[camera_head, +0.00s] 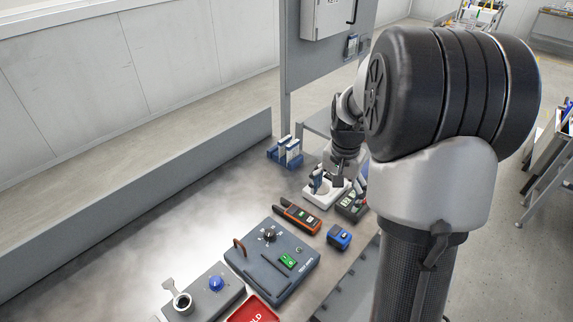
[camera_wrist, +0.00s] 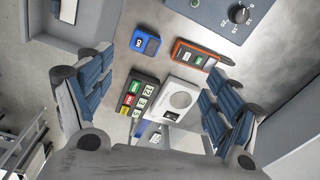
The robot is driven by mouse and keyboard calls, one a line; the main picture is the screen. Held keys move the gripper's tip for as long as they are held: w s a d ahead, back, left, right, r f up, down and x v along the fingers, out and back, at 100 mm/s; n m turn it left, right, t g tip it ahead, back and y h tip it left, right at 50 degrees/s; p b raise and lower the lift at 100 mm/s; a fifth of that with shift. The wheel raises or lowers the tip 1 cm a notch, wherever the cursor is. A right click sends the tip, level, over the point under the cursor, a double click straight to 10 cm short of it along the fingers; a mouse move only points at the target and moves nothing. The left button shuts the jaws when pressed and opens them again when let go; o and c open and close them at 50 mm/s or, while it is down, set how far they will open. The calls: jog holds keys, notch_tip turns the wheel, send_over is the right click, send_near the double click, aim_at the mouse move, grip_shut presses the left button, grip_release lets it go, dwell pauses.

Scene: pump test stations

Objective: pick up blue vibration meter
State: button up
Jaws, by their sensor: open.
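A small blue device, which I take to be the blue vibration meter (camera_head: 339,236), lies on the metal bench near its right edge. It shows at the upper middle in the wrist view (camera_wrist: 145,41), its top face clear. My gripper (camera_head: 340,176) is above the bench, farther back than the blue meter. In the wrist view my gripper (camera_wrist: 156,98) has its fingers wide apart with nothing held. Below the gap are a dark handheld unit and a white unit; the blue meter lies beyond them, apart from the fingers.
An orange-and-black tool (camera_head: 297,215) lies beside the meter. The dark handheld unit (camera_wrist: 138,98) and white unit (camera_wrist: 176,102) sit close together. A large grey test box (camera_head: 272,262), a red HOLD tray (camera_head: 250,310) and a blue rack (camera_head: 285,155) also occupy the bench. The bench's left side is clear.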

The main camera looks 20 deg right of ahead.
jog(key=m, duration=0.2)
send_over(340, 234)
notch_tip(340, 234, down, 6)
jog(key=shift+g, duration=0.3)
jog(key=f+b, duration=0.1)
jog(key=f, duration=0.2)
jog(key=f+b, duration=0.1)
jog(key=f, duration=0.3)
jog(key=f+b, duration=0.1)
jog(key=f, duration=0.3)
jog(key=shift+s, duration=0.3)
jog(key=f+b, duration=0.1)
jog(key=f, duration=0.3)
jog(key=f+b, duration=0.1)
jog(key=f, duration=0.1)
jog(key=shift+w+f+b, duration=0.2)
jog(key=shift+w+b, duration=0.1)
jog(key=shift+w, duration=0.1)
jog(key=shift+r, duration=0.1)
jog(key=shift+c, duration=0.4)
jog(key=c, duration=1.4)
